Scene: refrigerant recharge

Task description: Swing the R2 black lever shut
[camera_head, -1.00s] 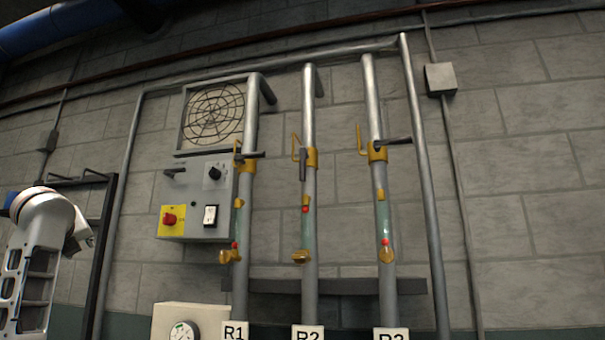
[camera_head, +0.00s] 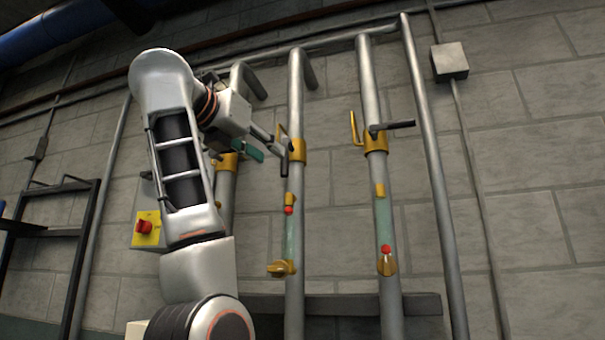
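The R2 pipe (camera_head: 294,220) is the middle of three upright pipes. Its valve has a yellow body (camera_head: 298,150) with a yellow bracket on the left. Its black lever (camera_head: 285,163) hangs down roughly along the pipe, partly hidden by my gripper's fingertip. My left gripper (camera_head: 268,147) is just left of this lever, its fingers apart, with a green pad showing on the lower finger. One fingertip overlaps the lever in view; I cannot tell whether it touches. My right gripper is not in view.
The R3 pipe (camera_head: 384,215) stands to the right, its black lever (camera_head: 392,126) pointing right across the pipe. The R1 pipe (camera_head: 226,200) and the control box (camera_head: 143,232) are partly behind my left arm. A dark rail (camera_head: 340,304) crosses below.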

